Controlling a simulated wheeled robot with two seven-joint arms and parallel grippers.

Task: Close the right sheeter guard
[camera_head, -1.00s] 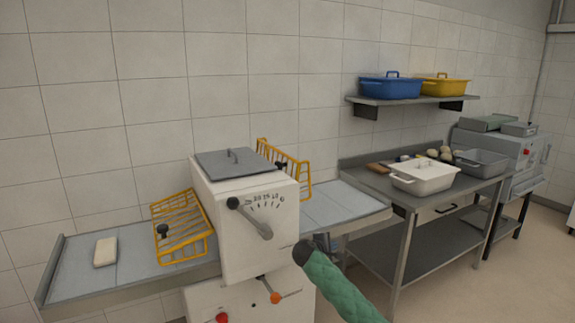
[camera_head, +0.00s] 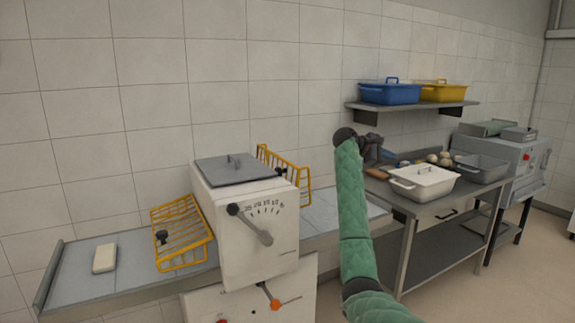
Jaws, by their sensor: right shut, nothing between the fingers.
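The sheeter (camera_head: 255,231) is a cream box with a grey lid, a dial and a lever, with a belt table on each side. The right guard (camera_head: 298,180) is a yellow wire frame standing raised and steep on the right side, partly hidden by the sheeter body. The left guard (camera_head: 183,235) is a similar yellow frame, sloping down over the left belt. My right gripper (camera_head: 386,155) is shut and empty, raised to the right of the right guard and clear of it. My left gripper is out of view.
The right belt (camera_head: 325,211) is bare, partly hidden by my right arm. A white block (camera_head: 104,258) lies on the left belt. A steel table (camera_head: 450,210) with a white tub (camera_head: 424,184) stands at right. Above it, a wall shelf (camera_head: 415,105) holds blue and yellow tubs.

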